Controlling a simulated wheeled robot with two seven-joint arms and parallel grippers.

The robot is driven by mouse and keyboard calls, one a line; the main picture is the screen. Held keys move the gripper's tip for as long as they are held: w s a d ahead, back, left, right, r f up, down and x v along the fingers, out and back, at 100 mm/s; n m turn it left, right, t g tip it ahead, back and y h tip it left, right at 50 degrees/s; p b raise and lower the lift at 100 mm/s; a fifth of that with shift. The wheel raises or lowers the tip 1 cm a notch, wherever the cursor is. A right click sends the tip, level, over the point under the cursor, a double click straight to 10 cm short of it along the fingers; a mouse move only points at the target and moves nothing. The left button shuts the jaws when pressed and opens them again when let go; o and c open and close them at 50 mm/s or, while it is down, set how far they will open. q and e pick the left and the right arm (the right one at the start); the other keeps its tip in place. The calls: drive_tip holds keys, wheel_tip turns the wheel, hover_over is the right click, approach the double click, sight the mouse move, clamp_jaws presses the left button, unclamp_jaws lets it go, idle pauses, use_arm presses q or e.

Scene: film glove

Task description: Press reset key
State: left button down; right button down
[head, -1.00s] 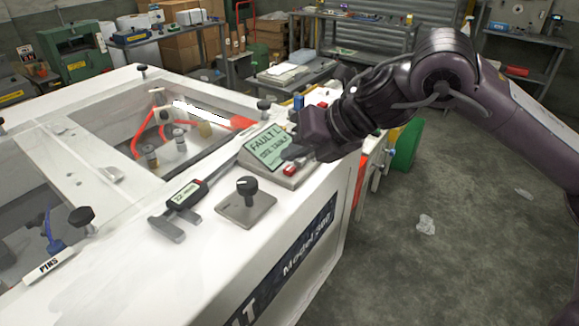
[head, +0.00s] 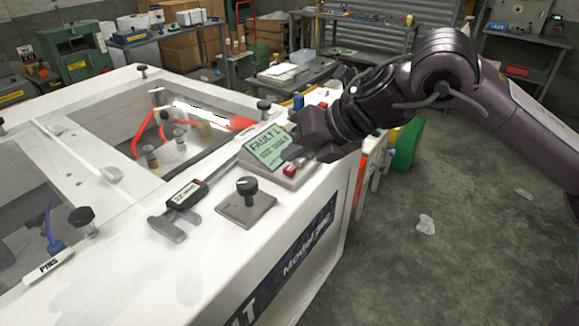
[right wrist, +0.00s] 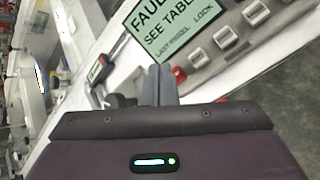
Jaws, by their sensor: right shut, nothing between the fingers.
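A control panel (head: 302,177) with a green screen (head: 266,147) reading FAULT L and SEE TABLE sits on the white machine's edge. A red key (head: 289,170) is at its near side; it also shows in the right wrist view (right wrist: 179,74), with no label readable on it. Several grey keys (right wrist: 226,37) line the panel beside the screen. My right gripper (head: 288,154) is shut and empty, its fingers over the panel just above the red key in the picture. In the wrist view its fingertips (right wrist: 158,72) show just left of the red key; contact is unclear. My left gripper is out of view.
A grey plate with a black knob (head: 247,188) and a caliper (head: 186,194) lie on the machine top near the panel. The machine's glazed window (head: 195,125) is behind. Open concrete floor (head: 450,190) lies to the right.

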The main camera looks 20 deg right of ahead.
drive_tip(key=shift+f+b, duration=0.35)
drive_tip(key=shift+f, duration=0.05)
drive_tip(key=shift+f+b, duration=0.4)
drive_tip(key=shift+f, duration=0.05)
idle(0.6)
drive_tip(key=shift+r, duration=0.15)
idle(0.3)
drive_tip(key=shift+r+p, duration=0.7)
drive_tip(key=shift+r, duration=0.05)
wheel_tip(320, 180, up, 5)
drive_tip(key=p, duration=0.4)
